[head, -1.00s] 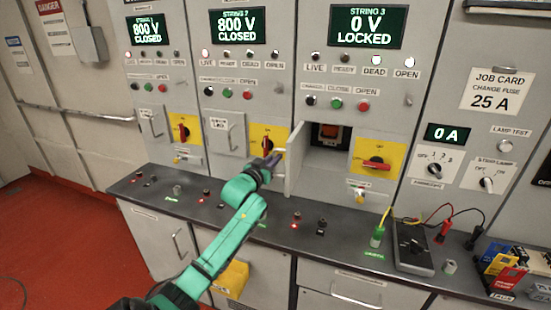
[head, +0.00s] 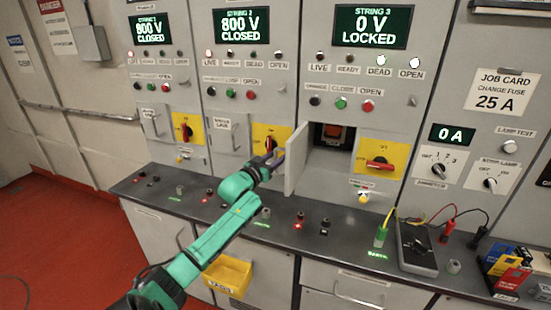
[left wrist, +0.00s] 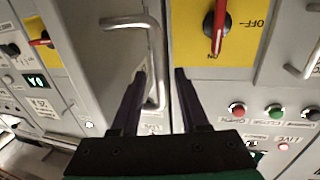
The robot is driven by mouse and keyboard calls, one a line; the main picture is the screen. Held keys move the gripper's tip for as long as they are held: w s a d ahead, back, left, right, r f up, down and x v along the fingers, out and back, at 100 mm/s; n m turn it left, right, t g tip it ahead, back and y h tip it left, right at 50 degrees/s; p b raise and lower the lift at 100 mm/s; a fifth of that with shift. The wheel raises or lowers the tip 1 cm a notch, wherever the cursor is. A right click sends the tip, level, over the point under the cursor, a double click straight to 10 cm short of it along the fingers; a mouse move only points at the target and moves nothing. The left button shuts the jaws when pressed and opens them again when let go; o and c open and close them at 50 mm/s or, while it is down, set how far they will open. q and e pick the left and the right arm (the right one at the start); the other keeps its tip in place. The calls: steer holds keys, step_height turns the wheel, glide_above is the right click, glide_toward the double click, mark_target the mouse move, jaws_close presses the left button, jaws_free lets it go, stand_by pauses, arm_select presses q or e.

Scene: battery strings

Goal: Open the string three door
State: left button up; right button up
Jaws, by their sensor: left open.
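The string three door (head: 297,160) stands open under the string 3 display, which reads "0 V LOCKED" (head: 371,27). It stands out to the left of its compartment, where a dark recess with a red-orange part (head: 333,134) shows. My left gripper (head: 276,158) is open just left of the door, its tips partly hidden by it. In the left wrist view my open fingers (left wrist: 160,78) straddle a metal bar handle (left wrist: 154,85) on a grey panel. I cannot tell if they touch it. My right gripper is not in view.
A yellow panel with a red rotary switch (head: 380,163) is right of the compartment. The dark counter (head: 340,235) below holds small knobs, a meter (head: 415,248) with leads, and coloured boxes (head: 508,268). A yellow bin (head: 228,275) hangs below. Strings 1 and 2 read "800 V CLOSED".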

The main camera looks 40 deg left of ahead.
arm_select(q)
steer(key=s+d+b, duration=0.2)
steer(key=s+b, duration=0.1)
steer(key=s, duration=1.1)
steer(key=shift+s+d, duration=0.15)
steer(key=shift+d, duration=0.2)
